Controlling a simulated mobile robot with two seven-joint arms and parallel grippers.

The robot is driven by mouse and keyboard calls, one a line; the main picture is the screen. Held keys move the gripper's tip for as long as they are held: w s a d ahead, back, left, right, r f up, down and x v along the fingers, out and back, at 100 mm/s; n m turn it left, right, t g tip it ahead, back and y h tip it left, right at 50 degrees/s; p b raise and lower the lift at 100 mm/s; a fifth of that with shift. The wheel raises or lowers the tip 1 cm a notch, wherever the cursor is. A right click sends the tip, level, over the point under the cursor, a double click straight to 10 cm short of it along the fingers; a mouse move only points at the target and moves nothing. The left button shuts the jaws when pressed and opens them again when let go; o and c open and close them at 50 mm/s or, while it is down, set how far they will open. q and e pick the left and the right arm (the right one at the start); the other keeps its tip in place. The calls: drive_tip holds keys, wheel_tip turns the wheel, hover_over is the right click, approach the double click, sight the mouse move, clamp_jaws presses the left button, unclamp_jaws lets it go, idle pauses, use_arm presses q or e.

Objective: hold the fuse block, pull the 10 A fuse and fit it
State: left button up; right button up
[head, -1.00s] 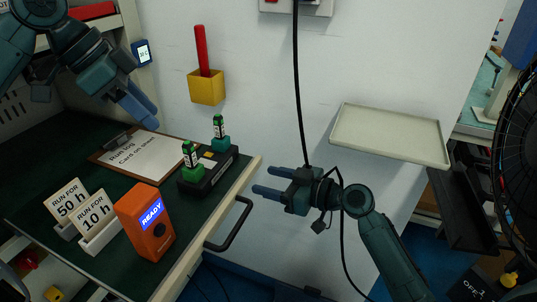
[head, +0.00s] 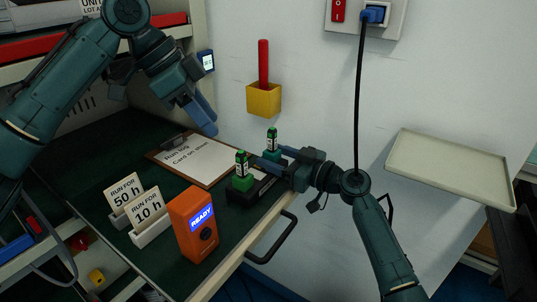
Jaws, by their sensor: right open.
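The black fuse block (head: 237,197) lies on the dark green work surface near its right edge. Two small green fuses stand upright on it, a near fuse (head: 241,165) and a far fuse (head: 272,141). Their labels are too small to read, so I cannot tell which is 10 A. My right gripper (head: 265,167) is open at the block's right part, its fingers pointing left and hiding part of the block. I cannot tell whether it touches. My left gripper (head: 206,118) hangs above the clipboard, apart from the block; its finger gap is not clear.
A clipboard (head: 196,160) lies behind the block. An orange READY device (head: 193,228) and two card holders, 50 h (head: 124,194) and 10 h (head: 148,212), stand at front left. A drawer handle (head: 275,247) juts out. A tray (head: 450,170) is at right.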

drive_tip(key=shift+x, duration=1.2)
drive_tip(key=shift+c, duration=0.4)
drive_tip(key=c, duration=1.1)
drive_tip(key=shift+o, duration=0.2)
